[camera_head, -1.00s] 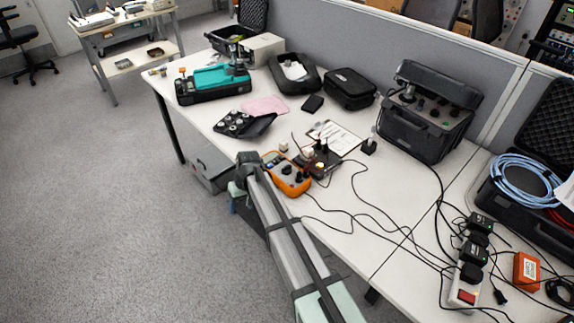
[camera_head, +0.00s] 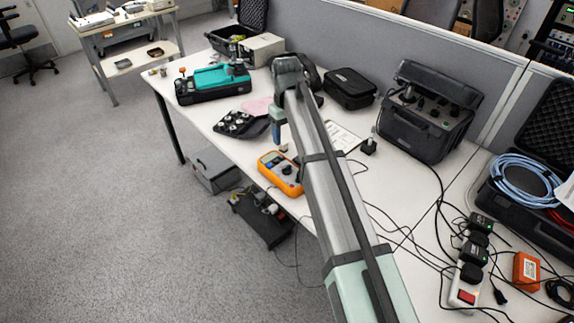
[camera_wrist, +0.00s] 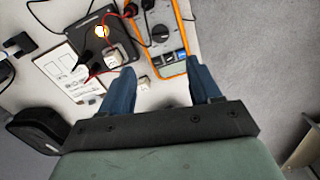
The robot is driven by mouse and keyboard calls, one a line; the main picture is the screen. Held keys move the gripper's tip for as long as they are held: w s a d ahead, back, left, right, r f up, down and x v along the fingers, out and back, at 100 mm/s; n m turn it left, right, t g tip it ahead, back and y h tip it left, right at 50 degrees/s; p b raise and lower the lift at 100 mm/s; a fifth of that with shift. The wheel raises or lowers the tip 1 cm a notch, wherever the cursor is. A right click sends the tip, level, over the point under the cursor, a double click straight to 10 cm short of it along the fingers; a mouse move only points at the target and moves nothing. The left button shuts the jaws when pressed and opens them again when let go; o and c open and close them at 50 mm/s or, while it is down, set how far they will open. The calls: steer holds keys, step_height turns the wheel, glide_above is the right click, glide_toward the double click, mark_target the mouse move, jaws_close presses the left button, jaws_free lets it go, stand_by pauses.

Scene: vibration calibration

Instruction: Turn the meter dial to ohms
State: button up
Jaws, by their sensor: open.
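The orange meter (camera_head: 280,173) lies on the table near its front edge. Its black round dial (camera_head: 287,169) faces up. In the wrist view the meter (camera_wrist: 184,32) is at the top centre, with the dial (camera_wrist: 160,33) ahead of my fingers; the pointer setting is too small to read. My gripper (camera_wrist: 160,82) is open and empty, its two blue fingers apart and short of the dial in the picture. In the head view a blue finger of my gripper (camera_head: 277,127) shows above the table behind the meter, and my arm hides some of the table.
A black box with leads (camera_wrist: 108,45) lies beside the meter, near a clipboard sheet (camera_wrist: 62,75). A small white block (camera_wrist: 145,82) shows between my fingers. Cables (camera_head: 395,225) cross the table to the right.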

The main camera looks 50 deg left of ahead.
mark_target(287, 167)
step_height(287, 167, down, 14)
steer(key=shift+r, duration=0.1)
stand_by(0.5)
steer(key=shift+c, duration=0.2)
steer(key=c, duration=1)
steer(key=shift+m, duration=0.4)
steer(key=m, duration=0.2)
steer(key=shift+m, duration=2.4)
